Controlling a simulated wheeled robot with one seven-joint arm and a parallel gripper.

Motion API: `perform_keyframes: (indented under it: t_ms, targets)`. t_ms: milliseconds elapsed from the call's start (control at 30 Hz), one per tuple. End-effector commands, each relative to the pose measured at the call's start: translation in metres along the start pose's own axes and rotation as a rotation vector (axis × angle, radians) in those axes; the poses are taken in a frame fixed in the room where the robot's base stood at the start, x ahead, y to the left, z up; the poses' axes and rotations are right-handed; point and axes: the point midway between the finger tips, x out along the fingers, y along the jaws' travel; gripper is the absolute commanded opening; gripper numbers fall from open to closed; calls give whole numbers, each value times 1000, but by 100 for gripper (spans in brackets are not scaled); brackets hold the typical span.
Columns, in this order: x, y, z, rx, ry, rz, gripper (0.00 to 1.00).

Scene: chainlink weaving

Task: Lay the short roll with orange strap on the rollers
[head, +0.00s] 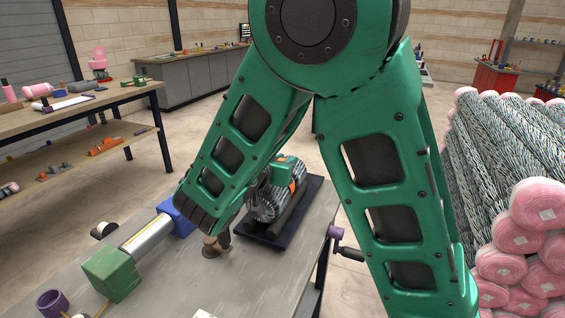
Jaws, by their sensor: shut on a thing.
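A short grey mesh roll (264,206) is partly visible behind my forearm, at the dark tray on the workbench. An orange patch, likely its strap, shows at its right end. My gripper (258,191) is mostly hidden by my own arm; what shows of it is at the roll, and it is shut on it. The rollers (291,217) show as a dark bar along the right side of the dark base tray (268,240). The roll is right above or touching them; I cannot tell which.
The grey workbench (200,275) also carries a green block (111,274), a metal cylinder (148,238), a blue block (176,216) and a purple ring (52,302). A purple-handled crank (345,246) sticks out at its right edge. Stacked pink-wrapped mesh rolls (515,230) stand at right.

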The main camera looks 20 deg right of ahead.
Motion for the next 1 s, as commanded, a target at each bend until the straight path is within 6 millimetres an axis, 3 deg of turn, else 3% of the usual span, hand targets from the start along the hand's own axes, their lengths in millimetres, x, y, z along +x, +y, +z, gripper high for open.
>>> perform_keyframes:
  t_ms: [733, 767, 833, 1000]
  targets:
    - [3, 0, 10, 1, 2, 0, 0]
    - [3, 0, 10, 1, 2, 0, 26]
    - [3, 0, 10, 1, 1, 0, 42]
    - [3, 0, 10, 0, 1, 0, 45]
